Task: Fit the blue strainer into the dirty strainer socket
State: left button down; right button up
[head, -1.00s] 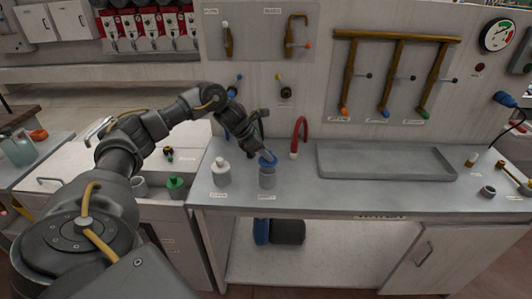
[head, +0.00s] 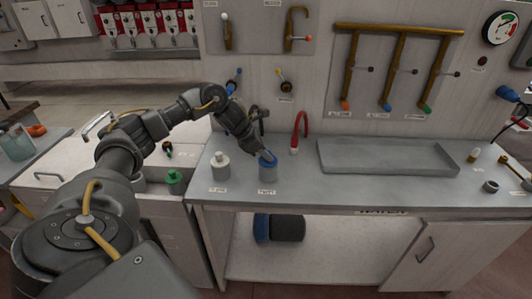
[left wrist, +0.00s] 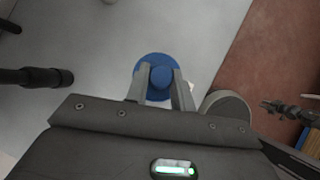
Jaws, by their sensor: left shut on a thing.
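The blue strainer (head: 268,159) sits at the mouth of the grey cylindrical dirty strainer socket (head: 268,176) near the bench's front edge, with a label in front. It looks upright and in contact with the socket; I cannot tell if it is fully down. My left gripper (head: 270,154) is shut on the strainer's knob from above. In the left wrist view the blue strainer (left wrist: 155,92) shows as a round disc with its knob between my two fingers (left wrist: 160,80), hiding the socket below. My right gripper is not in view.
A white-topped bottle-like holder (head: 220,166) stands just left of the socket. A green-topped one (head: 175,180) stands further left, lower down. A red curved pipe (head: 301,130) rises behind right. A shallow grey tray (head: 455,166) lies to the right. Bench between is clear.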

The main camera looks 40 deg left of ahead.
pick_arm(q)
jog(key=shift+f+b, duration=0.4)
jog(key=shift+f, duration=0.15)
jog(key=c, duration=1.1)
grip_release()
jog(key=shift+r, duration=0.1)
jog(key=shift+s+a+r, duration=0.15)
jog(key=shift+r, duration=0.15)
jog(key=b+v, duration=0.1)
jog(key=v, duration=0.9)
jog(key=shift+s+b, duration=0.1)
jog(key=shift+b, duration=0.2)
